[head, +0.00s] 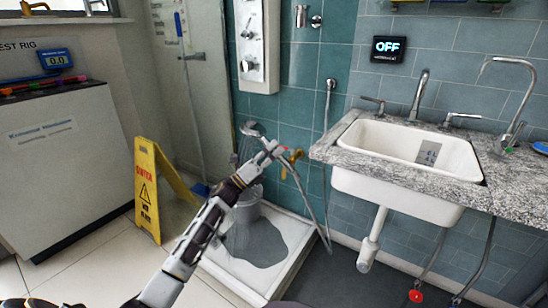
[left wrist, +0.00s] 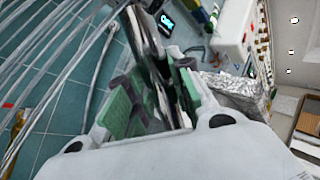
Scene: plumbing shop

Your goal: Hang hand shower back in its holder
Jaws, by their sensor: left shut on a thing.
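The hand shower (head: 252,129) is chrome with a round head, held tilted above the shower tray (head: 222,262). My left gripper (head: 270,152) is shut on its handle. In the left wrist view, the green-padded fingers (left wrist: 152,92) close around a dark, narrow part, and the hand shower's head is not clear. Pale water streaks run below the head and across that view's left side. The hose (head: 322,200) loops from a wall outlet down and up to the handle. A chrome wall fitting (head: 308,17), apparently the holder, is empty, above and right of my gripper. My right gripper is out of view.
A yellow valve (head: 292,158) is close right of my gripper. A granite counter with a white sink (head: 408,150) blocks the right. A yellow wet-floor sign (head: 148,190) stands left.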

